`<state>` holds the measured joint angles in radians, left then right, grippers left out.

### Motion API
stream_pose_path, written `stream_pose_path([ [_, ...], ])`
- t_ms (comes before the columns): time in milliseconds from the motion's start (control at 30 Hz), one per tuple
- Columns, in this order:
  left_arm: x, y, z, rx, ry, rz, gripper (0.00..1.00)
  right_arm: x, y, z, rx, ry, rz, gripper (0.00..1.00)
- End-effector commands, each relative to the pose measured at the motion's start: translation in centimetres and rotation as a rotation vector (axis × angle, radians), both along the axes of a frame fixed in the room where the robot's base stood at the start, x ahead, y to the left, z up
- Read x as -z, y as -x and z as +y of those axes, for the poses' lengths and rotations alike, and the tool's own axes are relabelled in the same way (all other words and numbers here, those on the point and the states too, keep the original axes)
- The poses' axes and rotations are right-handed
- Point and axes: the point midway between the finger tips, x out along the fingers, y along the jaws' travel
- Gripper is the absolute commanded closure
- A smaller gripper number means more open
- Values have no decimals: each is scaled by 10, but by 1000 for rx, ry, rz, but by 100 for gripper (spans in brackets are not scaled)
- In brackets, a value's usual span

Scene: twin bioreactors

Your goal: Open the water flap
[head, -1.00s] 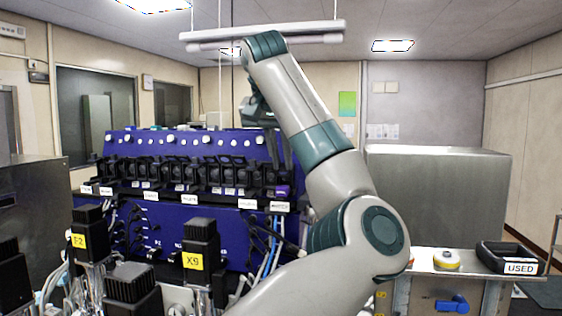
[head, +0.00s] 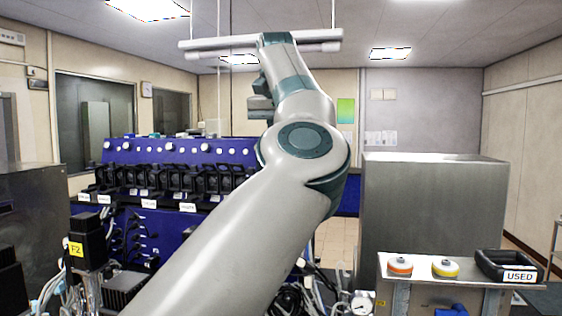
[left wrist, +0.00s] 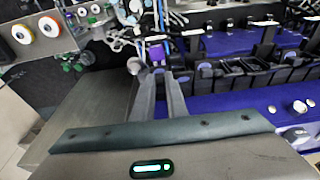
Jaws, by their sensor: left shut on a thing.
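The water flap is a small purple piece (left wrist: 157,53) at the end of the row of black flaps, beside a white label, in the left wrist view. My left gripper (left wrist: 161,73) has its two grey fingers at the purple flap, closed on it. The exact contact is small and blurred. In the head view my left arm hides the purple flap, its label and my fingertips. My right gripper is not in view.
The blue bioreactor panel (head: 175,228) carries several black flaps (head: 150,180). A steel cabinet (head: 435,215) stands to the right. A side bench holds an orange-ringed roll (head: 400,265), a yellow-ringed roll (head: 445,267) and a black tray labelled USED (head: 508,266).

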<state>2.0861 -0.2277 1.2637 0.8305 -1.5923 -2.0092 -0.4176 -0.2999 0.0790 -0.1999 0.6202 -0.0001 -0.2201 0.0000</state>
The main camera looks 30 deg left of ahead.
Motion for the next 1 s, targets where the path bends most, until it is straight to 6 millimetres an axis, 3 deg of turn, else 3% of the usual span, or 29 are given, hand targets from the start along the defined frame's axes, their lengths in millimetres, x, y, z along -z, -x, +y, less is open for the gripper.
stream_pose_path([
  [367, 4, 0, -1, 0, 5, 12, 100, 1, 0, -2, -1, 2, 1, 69],
  [400, 4, 0, -1, 0, 5, 12, 85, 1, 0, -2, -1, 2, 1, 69],
  [467, 4, 0, -1, 0, 5, 11, 71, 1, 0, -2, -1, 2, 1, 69],
  [500, 4, 0, -1, 0, 5, 10, 69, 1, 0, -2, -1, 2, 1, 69],
  [1000, -6, 1, 0, 0, 5, 5, 69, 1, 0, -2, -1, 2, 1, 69],
])
